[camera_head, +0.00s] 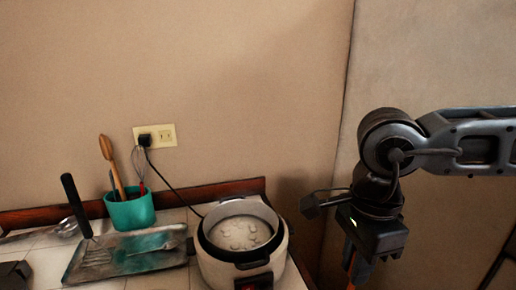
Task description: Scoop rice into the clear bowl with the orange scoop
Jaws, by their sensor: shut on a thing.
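My gripper (362,264) points down at the right, beside the rice cooker and apart from it. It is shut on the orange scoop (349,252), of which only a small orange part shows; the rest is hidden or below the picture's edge. The rice cooker (207,266) is white with a dark rim and stands open at the lower middle. Pale, lumpy rice (240,233) shows inside it. The clear bowl is not in view.
A teal cup (130,212) with utensils stands at the left. A grey and teal tray (130,262) with a spatula (76,200) lies before it. A black cord runs from the wall outlet (166,135) toward the cooker. A dark object (14,275) sits at the lower left.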

